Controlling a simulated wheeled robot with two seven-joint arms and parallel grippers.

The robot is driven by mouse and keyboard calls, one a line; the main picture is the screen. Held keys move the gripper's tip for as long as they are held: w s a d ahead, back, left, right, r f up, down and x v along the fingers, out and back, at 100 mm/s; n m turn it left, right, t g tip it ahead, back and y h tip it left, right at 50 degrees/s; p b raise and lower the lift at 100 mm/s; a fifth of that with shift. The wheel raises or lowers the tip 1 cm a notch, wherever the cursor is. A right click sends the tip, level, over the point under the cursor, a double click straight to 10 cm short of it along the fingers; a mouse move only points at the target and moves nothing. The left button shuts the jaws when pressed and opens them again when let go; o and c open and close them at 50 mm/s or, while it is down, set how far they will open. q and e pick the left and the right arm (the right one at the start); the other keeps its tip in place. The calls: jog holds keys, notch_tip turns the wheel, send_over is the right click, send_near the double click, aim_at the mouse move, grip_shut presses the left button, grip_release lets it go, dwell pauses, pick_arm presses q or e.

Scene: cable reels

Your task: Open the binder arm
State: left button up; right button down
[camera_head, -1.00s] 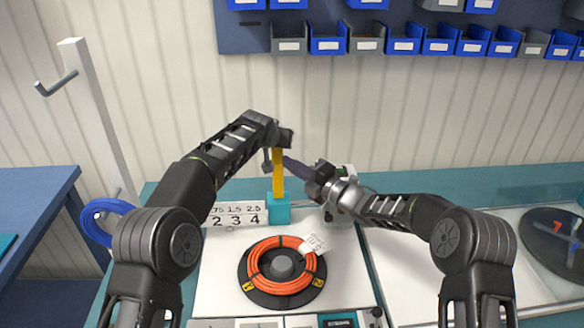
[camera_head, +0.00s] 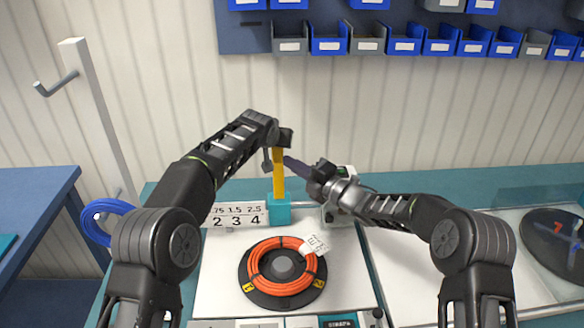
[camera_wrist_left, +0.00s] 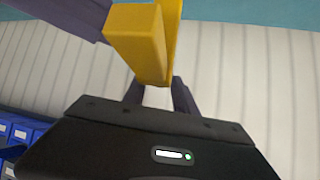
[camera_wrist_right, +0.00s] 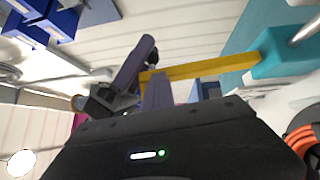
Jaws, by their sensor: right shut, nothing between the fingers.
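The yellow binder arm (camera_head: 279,178) stands nearly upright from a teal block (camera_head: 279,212) behind the orange cable coil (camera_head: 266,276). My left gripper (camera_head: 272,152) is at its upper end. In the left wrist view, the yellow arm (camera_wrist_left: 140,35) rises just beyond the left fingers (camera_wrist_left: 160,96), which are apart with pale wall showing between them; contact is unclear. My right gripper (camera_head: 288,160) is shut, its fingertips beside the yellow arm's upper part from the right. The right wrist view shows the right fingers (camera_wrist_right: 158,88) close to the yellow arm (camera_wrist_right: 205,70); touching cannot be told.
The coil lies on a black reel (camera_head: 283,300) on a white panel. A number plate (camera_head: 236,215) stands left of the teal block. A blue coil (camera_head: 98,222) hangs at left. Blue and grey bins (camera_head: 400,46) line the wall. Another dark reel (camera_head: 552,240) is at far right.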

pick_arm(q)
jog(key=shift+s+d+f, duration=0.4)
jog(key=shift+s+f, duration=0.05)
jog(key=shift+f, duration=0.25)
pick_arm(e)
jog(key=shift+w+a+r, duration=0.1)
jog(key=shift+a+r, duration=0.2)
jog(key=shift+r, duration=0.05)
pick_arm(q)
jog(key=shift+s+r, duration=0.15)
jog(key=shift+r, duration=0.05)
jog(key=w+a+r+v, duration=0.1)
jog(key=v, duration=1)
jog(key=shift+s+r, duration=0.3)
pick_arm(e)
jog(key=shift+a+f, duration=0.2)
jog(key=shift+f, duration=0.15)
